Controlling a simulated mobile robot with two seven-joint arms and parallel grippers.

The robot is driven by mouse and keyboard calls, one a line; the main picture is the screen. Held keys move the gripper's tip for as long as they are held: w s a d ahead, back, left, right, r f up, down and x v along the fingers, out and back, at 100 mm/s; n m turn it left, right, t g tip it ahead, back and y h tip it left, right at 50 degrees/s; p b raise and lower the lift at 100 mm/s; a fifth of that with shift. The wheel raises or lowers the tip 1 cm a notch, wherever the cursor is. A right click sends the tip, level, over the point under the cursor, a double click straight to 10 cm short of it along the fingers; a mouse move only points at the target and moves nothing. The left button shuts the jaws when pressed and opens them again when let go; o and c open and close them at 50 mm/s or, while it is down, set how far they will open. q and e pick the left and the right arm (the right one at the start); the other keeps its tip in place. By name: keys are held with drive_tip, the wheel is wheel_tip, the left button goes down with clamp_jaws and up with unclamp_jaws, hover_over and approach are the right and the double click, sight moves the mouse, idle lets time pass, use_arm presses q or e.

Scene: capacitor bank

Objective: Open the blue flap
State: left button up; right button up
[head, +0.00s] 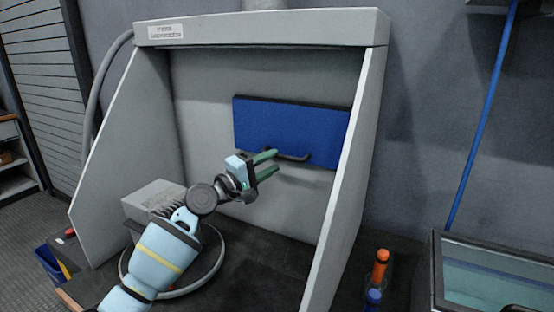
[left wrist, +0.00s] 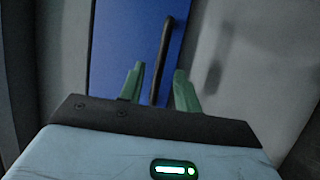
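The blue flap (head: 290,130) is a flat panel with a dark frame on the back wall inside the grey hood. It looks closed, flat against the wall. Its dark bar handle (head: 292,157) runs along the lower edge. My left gripper (head: 277,163) is at the handle's left end, with its green fingers apart. In the left wrist view the flap (left wrist: 125,45) fills the upper middle, and the handle (left wrist: 163,60) lies between the two open fingertips (left wrist: 160,75). I cannot tell whether the fingers touch it. My right gripper is not in view.
The grey hood (head: 372,130) has side walls on both sides of my left arm. A grey box (head: 153,197) stands inside at the left. An orange-capped bottle (head: 380,266) and a blue-capped one (head: 373,298) stand outside at right, near a glass-topped case (head: 495,270).

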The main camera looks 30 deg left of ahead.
sight(285, 135)
use_arm(q)
drive_tip(key=shift+x, duration=1.45)
clamp_jaws()
